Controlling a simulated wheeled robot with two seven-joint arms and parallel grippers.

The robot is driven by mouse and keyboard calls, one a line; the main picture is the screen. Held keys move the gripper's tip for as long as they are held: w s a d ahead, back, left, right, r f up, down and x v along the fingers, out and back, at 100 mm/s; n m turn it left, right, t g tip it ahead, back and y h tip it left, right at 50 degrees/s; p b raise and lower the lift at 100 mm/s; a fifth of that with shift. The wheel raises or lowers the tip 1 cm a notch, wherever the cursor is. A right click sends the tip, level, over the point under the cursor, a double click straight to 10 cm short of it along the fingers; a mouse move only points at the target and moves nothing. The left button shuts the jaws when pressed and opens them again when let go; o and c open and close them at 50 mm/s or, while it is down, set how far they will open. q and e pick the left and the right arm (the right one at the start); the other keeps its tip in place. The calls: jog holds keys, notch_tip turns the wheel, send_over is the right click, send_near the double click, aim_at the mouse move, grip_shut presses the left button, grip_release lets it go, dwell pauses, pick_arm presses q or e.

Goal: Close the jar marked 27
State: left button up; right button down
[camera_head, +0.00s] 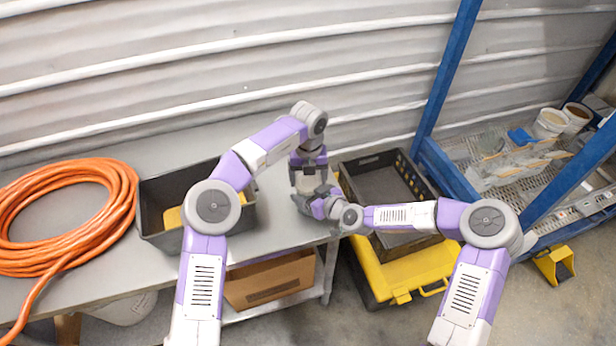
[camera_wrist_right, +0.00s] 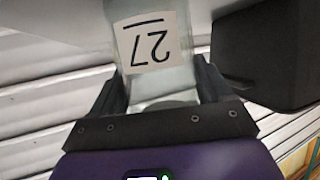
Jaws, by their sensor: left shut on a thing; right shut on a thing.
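The jar (camera_head: 312,183) stands at the front right of the grey workbench, mostly covered by my grippers. In the right wrist view the clear jar (camera_wrist_right: 160,82) carries a white label with 27 (camera_wrist_right: 152,42), upside down in the picture. My right gripper (camera_head: 304,202) is shut around the jar's side; its dark fingers also show in the right wrist view (camera_wrist_right: 160,95). My left gripper (camera_head: 309,166) points down from above and is shut at the jar's top. The lid is hidden there, so its seating cannot be told.
A dark bin (camera_head: 157,213) with something yellow inside stands left of the jar, near an orange hose coil (camera_head: 118,215). Right of the bench, a black crate (camera_head: 345,170) sits on a yellow-lidded case (camera_head: 400,272). A blue-framed rack (camera_head: 440,85) stands farther right.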

pick_arm(q)
jog(key=o, duration=1)
jog(key=shift+d+r, duration=0.1)
jog(key=shift+r, duration=2.2)
